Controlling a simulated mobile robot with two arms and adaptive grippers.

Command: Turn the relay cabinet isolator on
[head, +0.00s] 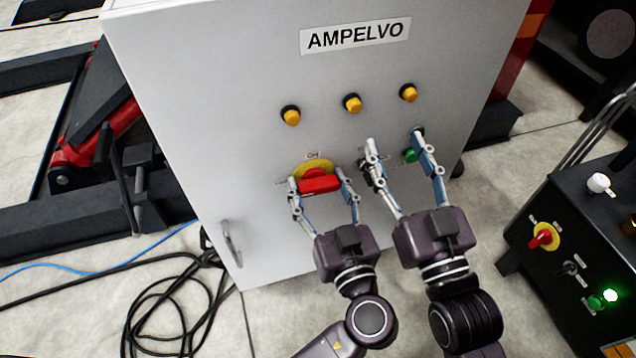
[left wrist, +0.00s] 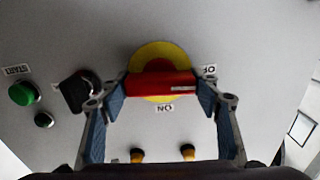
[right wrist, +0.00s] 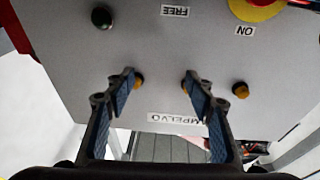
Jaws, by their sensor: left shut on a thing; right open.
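The grey relay cabinet (head: 225,75) bears the AMPELVO label. Its isolator has a red handle (head: 320,184) on a yellow disc (head: 315,167). My left gripper (head: 322,190) is shut on the handle; the handle (left wrist: 160,84) also shows between its fingers in the left wrist view. The handle lies crosswise, roughly level. The ON label (left wrist: 165,108) is off the handle's long side, and the OFF label (left wrist: 209,69) is near one end. My right gripper (head: 402,150) is open and empty in front of the panel, right of the isolator; it also shows in the right wrist view (right wrist: 160,82).
Yellow lamps (head: 352,103) sit above the isolator. A black selector knob (left wrist: 78,90) and green button (left wrist: 24,93) are beside it. A black control box (head: 580,230) with its own red switch (head: 542,237) stands at right. Black cables (head: 180,310) lie on the floor at left.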

